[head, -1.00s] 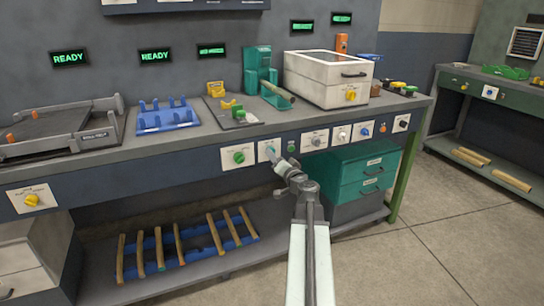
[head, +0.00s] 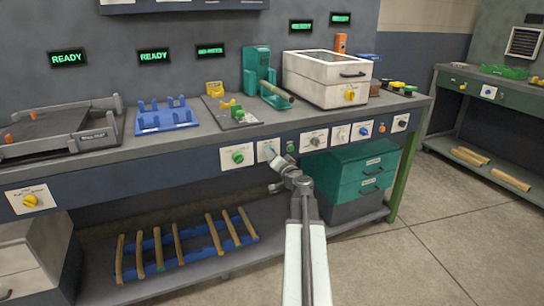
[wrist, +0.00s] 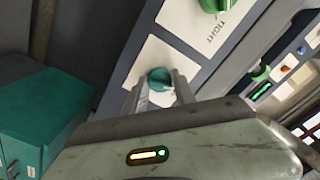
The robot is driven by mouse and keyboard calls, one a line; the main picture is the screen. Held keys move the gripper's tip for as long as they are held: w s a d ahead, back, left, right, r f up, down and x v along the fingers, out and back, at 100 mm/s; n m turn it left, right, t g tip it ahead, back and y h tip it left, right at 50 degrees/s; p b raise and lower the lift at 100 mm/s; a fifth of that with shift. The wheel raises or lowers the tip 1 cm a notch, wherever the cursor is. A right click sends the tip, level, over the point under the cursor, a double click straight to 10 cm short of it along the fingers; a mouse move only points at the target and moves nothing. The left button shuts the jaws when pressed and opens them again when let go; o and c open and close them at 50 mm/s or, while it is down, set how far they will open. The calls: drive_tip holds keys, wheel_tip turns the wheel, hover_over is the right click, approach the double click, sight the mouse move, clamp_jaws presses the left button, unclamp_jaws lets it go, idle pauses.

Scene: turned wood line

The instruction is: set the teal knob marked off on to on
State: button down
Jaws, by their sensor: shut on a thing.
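The teal knob (wrist: 158,78) sits on a white plate on the bench front. In the wrist view it lies between the two fingertips of my gripper (wrist: 160,88), which is shut on it. The fingers hide part of the knob, and I cannot read its marks or tell which one it points to. In the head view the knob (head: 269,149) shows small at the end of my arm, just right of a green knob, with my gripper (head: 271,154) against its plate.
The green knob (head: 238,157) is on the neighbouring plate at left. A teal drawer cabinet (head: 350,176) stands below right. Wooden spindles lie on the blue rack (head: 200,249) below.

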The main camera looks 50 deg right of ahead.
drive_tip(key=shift+r+m, duration=0.1)
drive_tip(key=shift+m, duration=4)
drive_tip(key=c, duration=1)
unclamp_jaws()
drive_tip(key=v, duration=0.7)
drive_tip(key=shift+s+a, duration=0.15)
drive_tip(key=shift+s, duration=0.15)
